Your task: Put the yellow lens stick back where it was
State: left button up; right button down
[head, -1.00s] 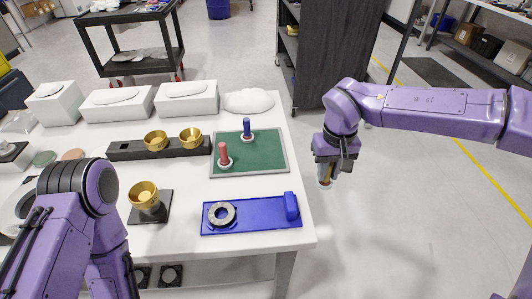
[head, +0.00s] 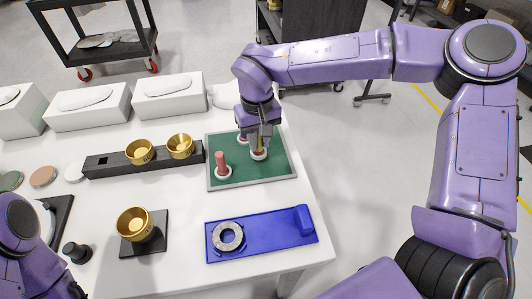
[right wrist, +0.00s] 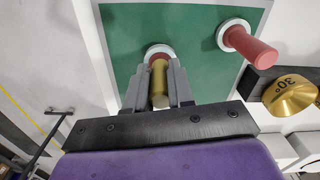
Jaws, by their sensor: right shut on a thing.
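My right gripper (head: 261,138) is over the green mat (head: 272,168) and shut on the yellow lens stick (head: 259,153). The stick hangs roughly upright with its pale ring end down. In the right wrist view the gold-yellow stick (right wrist: 159,82) is between the two fingers. Its ring end is at or just above the mat; I cannot tell if it touches. A red lens stick (head: 221,162) stands on the mat to the left. The blue stick is mostly hidden behind my gripper. My left gripper is out of view.
A blue tray (head: 280,229) with a grey ring (head: 227,237) lies nearer on the white table. Gold cups stand on a black bar (head: 104,164) and on a black stand (head: 146,246) to the left. White boxes (head: 168,97) line the back.

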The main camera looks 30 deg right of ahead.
jog(key=s+a+r+n, duration=0.4)
jog(key=a+r+n, duration=0.15)
jog(key=n, duration=0.75)
jog(key=s+a+r+n, duration=0.35)
jog(key=r+n, duration=0.25)
jog(key=n, duration=0.6)
jog(key=w+d+f+p, duration=0.1)
jog(key=d+f, duration=0.2)
jog(key=d, duration=0.1)
jog(key=w+d+f+p, duration=0.1)
jog(key=d+f+p, duration=0.1)
jog(key=d+f, duration=0.1)
jog(key=w+d+f+p, duration=0.2)
jog(key=d+f, duration=0.2)
jog(key=d, duration=0.1)
jog(key=shift+d, duration=0.25)
notch_tip(320, 180, down, 3)
jog(key=shift+d+r+p, duration=0.15)
jog(key=shift+r+p, duration=0.05)
jog(key=shift+p, duration=0.5)
jog(key=shift+f, duration=0.4)
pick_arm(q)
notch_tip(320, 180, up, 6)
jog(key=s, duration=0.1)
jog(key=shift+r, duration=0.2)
